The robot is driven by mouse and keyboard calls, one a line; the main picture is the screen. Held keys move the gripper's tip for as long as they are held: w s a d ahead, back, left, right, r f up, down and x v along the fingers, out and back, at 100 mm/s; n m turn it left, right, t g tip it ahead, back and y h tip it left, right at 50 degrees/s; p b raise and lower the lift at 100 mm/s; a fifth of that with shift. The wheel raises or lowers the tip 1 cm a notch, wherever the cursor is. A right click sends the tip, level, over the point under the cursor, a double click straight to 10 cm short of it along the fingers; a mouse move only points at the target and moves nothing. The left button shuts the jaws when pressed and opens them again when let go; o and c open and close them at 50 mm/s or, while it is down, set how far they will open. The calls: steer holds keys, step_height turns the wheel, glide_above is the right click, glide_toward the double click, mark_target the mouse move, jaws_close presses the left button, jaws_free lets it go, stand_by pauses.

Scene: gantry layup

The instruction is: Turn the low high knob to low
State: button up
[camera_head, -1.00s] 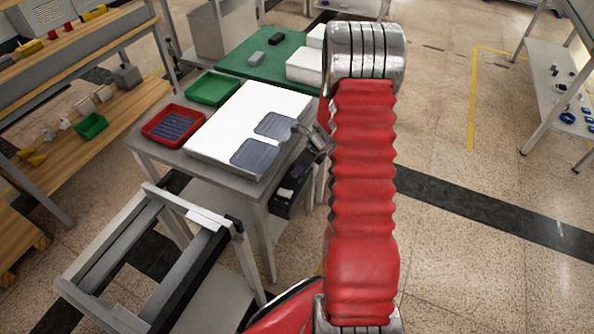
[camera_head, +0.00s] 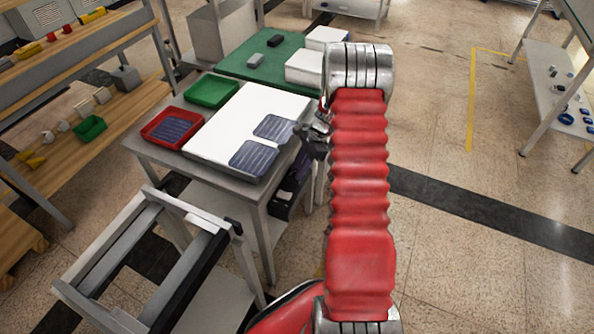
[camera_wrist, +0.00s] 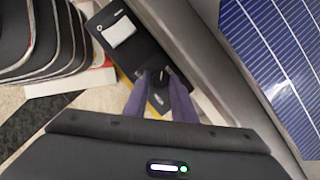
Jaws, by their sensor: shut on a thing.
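A dark control box (camera_wrist: 137,52) with a white plate on its face lies below my gripper in the wrist view. It also shows under the table's right edge in the head view (camera_head: 279,208). My gripper (camera_wrist: 157,76) reaches down to the box with its two fingers, which look purple. It is shut on the small dark knob (camera_wrist: 159,80), which is mostly hidden between the fingertips. The knob's pointing direction and any low or high marks cannot be read.
The grey table (camera_head: 240,193) stands beside my gripper, carrying a white board (camera_head: 215,135) with two solar panels (camera_head: 253,159), a red tray (camera_head: 150,131) and a green tray (camera_head: 211,104). A metal frame (camera_head: 90,272) stands at the front left.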

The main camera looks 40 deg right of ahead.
steer(key=shift+a+f+n+g, duration=0.1)
steer(key=shift+a+n+g, duration=0.25)
steer(key=shift+n, duration=0.15)
steer(key=shift+s, duration=0.15)
steer(key=o, duration=1)
steer(key=shift+d, duration=0.2)
steer(key=shift+w+d+r, duration=0.2)
steer(key=shift+r, duration=0.35)
steer(key=shift+v, duration=3.45)
